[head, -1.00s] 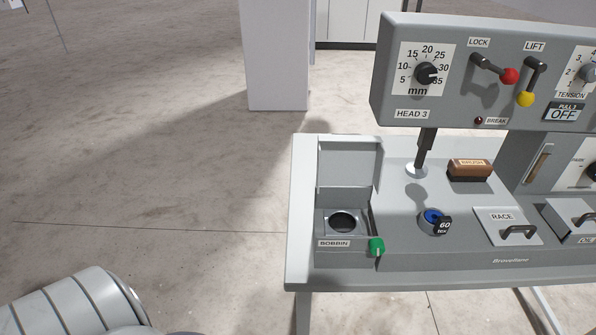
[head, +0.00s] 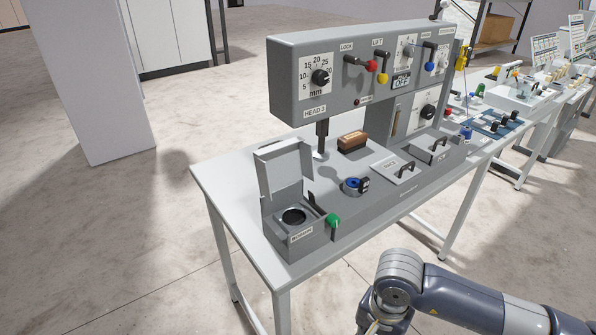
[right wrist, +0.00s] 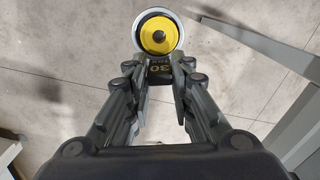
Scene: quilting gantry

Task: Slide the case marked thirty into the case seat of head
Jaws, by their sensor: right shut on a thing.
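The case marked thirty (right wrist: 158,35) is a round metal-rimmed case with a yellow face and a dark tag reading 30. My right gripper (right wrist: 157,75) is shut on its tag, and the round part sticks out past the fingertips, over the floor. In the head view my right arm comes in at the bottom right, short of the table; its fingers are mostly cut off. The case seat (head: 293,216) is a dark round opening in the box labelled BOBBIN at the machine's near left corner. Its lid (head: 283,170) stands open. My left gripper is not in view.
A blue case tagged 60 (head: 352,186) sits on the deck. A green-knobbed lever (head: 333,220) stands right beside the box. The HEAD 3 panel (head: 350,85) overhangs the back.

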